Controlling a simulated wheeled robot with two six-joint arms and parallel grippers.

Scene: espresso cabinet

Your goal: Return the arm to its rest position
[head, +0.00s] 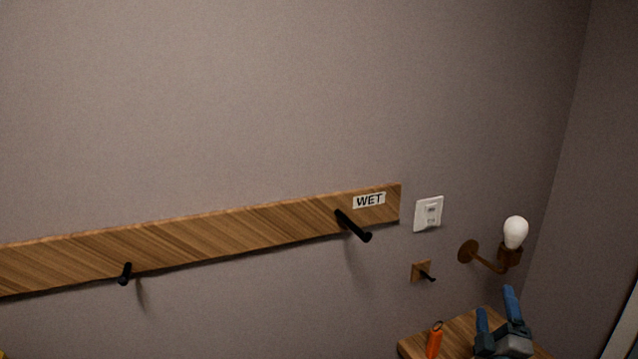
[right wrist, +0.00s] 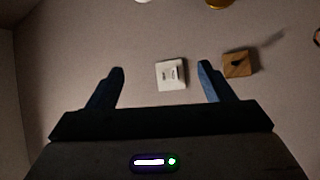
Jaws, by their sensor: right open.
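My right gripper (head: 497,316) shows at the bottom right of the head view, its two blue fingers pointing up and apart. In the right wrist view the same gripper (right wrist: 162,80) is open, with nothing between its fingers. Behind the gap between the fingers the wall switch (right wrist: 171,74) shows. My left gripper is in neither view.
A wooden rail (head: 220,232) with black pegs and a WET label (head: 369,200) runs along the wall. Right of it are the wall switch (head: 428,213), a small hook (head: 421,271) and a bulb lamp (head: 515,232). An orange object (head: 434,341) stands on a wooden surface (head: 462,332) beside my right gripper.

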